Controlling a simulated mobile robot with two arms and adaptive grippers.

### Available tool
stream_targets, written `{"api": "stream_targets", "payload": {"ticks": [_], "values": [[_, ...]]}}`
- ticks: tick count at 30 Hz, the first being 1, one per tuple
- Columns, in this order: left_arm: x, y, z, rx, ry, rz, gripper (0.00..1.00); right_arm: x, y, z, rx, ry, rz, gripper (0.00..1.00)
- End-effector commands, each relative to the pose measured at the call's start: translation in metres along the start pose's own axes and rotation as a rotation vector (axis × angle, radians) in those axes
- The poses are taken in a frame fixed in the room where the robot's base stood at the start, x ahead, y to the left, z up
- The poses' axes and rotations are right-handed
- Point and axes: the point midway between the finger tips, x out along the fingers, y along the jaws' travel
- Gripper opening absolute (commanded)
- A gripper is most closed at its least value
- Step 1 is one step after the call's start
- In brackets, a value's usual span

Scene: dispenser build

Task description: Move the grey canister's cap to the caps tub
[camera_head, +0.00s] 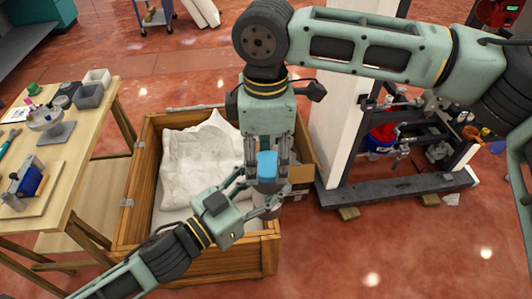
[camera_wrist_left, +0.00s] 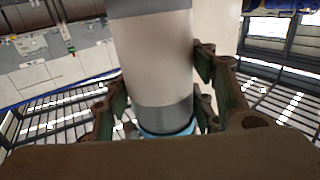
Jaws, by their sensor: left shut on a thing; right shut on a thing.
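The grey canister (camera_head: 268,187) is upright over the near right part of the wooden crate. My left gripper (camera_head: 258,196) comes in from the lower left and is shut around its body. The left wrist view shows the canister (camera_wrist_left: 158,60) between the left fingers (camera_wrist_left: 165,95), with a blue edge at the picture's bottom. The blue cap (camera_head: 267,162) is at the canister's top. My right gripper (camera_head: 267,158) points straight down and is shut on the cap. Whether the cap still touches the canister is hard to tell. I cannot identify the caps tub for sure.
The wooden crate (camera_head: 127,213) holds crumpled white sheeting (camera_head: 200,155). A workbench (camera_head: 75,160) at left bears a grey bin (camera_head: 88,97), a pale bin (camera_head: 98,77) and tools. A white pillar (camera_head: 338,110) and a dark rack (camera_head: 400,190) stand at right.

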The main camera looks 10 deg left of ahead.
Motion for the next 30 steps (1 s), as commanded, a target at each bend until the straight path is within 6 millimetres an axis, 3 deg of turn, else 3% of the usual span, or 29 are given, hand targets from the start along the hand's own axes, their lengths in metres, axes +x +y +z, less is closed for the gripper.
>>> {"api": "stream_targets", "payload": {"ticks": [5, 20, 30], "values": [[0.000, 0.005, -0.007, 0.002, 0.016, 0.013, 0.00, -0.001, 0.004, 0.001, 0.006, 0.000, 0.012, 0.21], [0.000, 0.006, -0.006, 0.002, 0.016, 0.014, 0.00, -0.001, 0.003, 0.000, 0.004, 0.002, 0.008, 0.21], [0.000, 0.006, -0.005, 0.001, 0.014, 0.015, 0.00, -0.013, 0.003, -0.001, 0.004, 0.006, 0.011, 0.21]]}}
